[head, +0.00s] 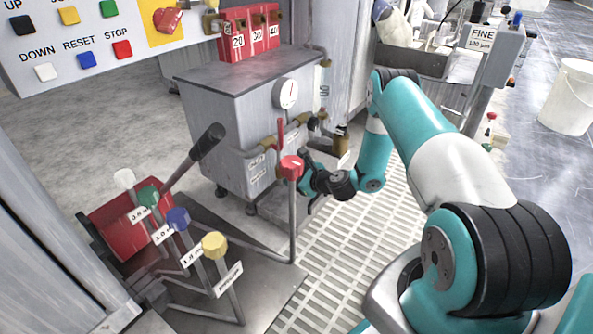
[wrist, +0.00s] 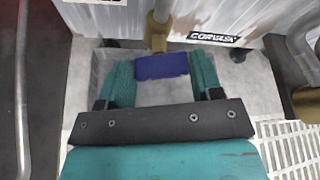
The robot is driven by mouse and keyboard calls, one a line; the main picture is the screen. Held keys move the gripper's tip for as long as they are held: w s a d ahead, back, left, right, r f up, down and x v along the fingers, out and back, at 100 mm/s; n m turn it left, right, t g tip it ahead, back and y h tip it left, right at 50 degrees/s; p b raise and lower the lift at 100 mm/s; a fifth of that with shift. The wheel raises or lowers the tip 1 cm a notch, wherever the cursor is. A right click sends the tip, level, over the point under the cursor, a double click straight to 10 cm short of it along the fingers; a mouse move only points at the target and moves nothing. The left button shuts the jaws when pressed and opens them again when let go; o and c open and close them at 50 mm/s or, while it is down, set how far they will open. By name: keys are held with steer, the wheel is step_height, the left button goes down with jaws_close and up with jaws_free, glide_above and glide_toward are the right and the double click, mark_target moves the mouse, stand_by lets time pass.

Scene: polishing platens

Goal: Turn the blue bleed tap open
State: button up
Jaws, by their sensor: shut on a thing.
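The blue bleed tap (wrist: 162,66) shows in the wrist view as a flat blue handle below a brass stem (wrist: 158,38). My gripper (wrist: 163,72) has its two teal fingers on either side of the handle, shut on it, with one finger at each end. The handle lies nearly crosswise in the picture, slightly tilted. In the head view my gripper (head: 306,172) is low at the front of the grey cabinet (head: 232,130), behind a red knob on a post. I cannot make out the blue handle there.
The red knob (head: 291,167) on its post stands close to my gripper. Brass pipes and a dial gauge (head: 286,93) are on the cabinet. Levers with white, green, blue and yellow (head: 214,245) knobs stand at the lower left. A pale floor grating (head: 350,240) lies below my arm.

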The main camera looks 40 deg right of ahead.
steer(key=shift+s+a+f+n+t+h+p, duration=0.15)
steer(key=shift+n+t+h+p, duration=0.3)
steer(key=shift+n+p, duration=0.55)
steer(key=shift+a+f+n+t+h+p, duration=0.1)
steer(key=shift+n+t+h+p, duration=0.45)
steer(key=shift+n, duration=0.65)
steer(key=shift+s+a+f+n+t+h+p, duration=0.15)
steer(key=shift+n+t+h+p, duration=0.2)
steer(key=shift+n+p, duration=0.7)
steer(key=shift+w+n, duration=0.15)
steer(key=shift+n, duration=0.1)
steer(key=o, duration=0.9)
steer(key=shift+r+p, duration=0.15)
steer(key=shift+p, duration=0.25)
